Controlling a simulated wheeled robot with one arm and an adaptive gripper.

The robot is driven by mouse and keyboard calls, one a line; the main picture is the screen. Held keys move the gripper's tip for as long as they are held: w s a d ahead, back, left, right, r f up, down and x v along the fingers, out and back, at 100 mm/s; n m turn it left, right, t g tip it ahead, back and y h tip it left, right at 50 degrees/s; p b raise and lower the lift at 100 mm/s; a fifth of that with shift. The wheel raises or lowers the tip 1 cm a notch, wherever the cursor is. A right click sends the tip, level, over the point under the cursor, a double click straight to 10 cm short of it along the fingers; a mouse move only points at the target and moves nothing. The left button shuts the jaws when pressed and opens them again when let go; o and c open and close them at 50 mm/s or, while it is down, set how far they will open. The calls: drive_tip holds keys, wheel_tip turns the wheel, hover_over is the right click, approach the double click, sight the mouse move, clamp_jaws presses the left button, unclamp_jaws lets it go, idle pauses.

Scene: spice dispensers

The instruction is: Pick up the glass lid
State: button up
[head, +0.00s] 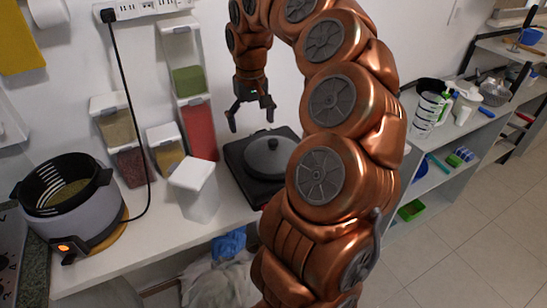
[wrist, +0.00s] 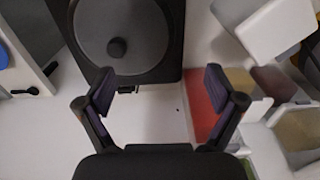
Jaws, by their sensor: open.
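The glass lid (head: 270,157) is a grey round lid with a dark knob. It lies on a black square hot plate (head: 237,155) on the white counter, partly hidden behind my arm in the head view. In the wrist view the lid (wrist: 145,35) is at the top, with its dark knob (wrist: 117,47) in clear view on the black plate (wrist: 170,70). My gripper (head: 251,118) is open and empty, above the counter near the wall, at the back left of the lid. In the wrist view its fingers (wrist: 167,90) spread just below the lid's knob in the picture, apart from it.
A white container (head: 196,189) stands left of the hot plate. Spice dispensers (head: 197,125) line the wall. A grey cooker (head: 70,200) with a cable sits at the far left. Bare white counter (wrist: 150,120) lies under my gripper.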

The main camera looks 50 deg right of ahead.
drive_tip(key=m, duration=0.2)
hover_over(273, 141)
wheel_tip(273, 141, down, 3)
drive_tip(key=shift+r, duration=0.1)
drive_tip(key=shift+w+d+f+p, duration=0.1)
drive_tip(key=shift+f+p, duration=0.6)
drive_tip(key=shift+f, duration=1.2)
drive_tip(key=shift+d+f+p, duration=0.1)
drive_tip(key=shift+f+p, duration=0.55)
drive_tip(key=shift+f, duration=1.25)
drive_tip(key=shift+a, duration=0.1)
clamp_jaws()
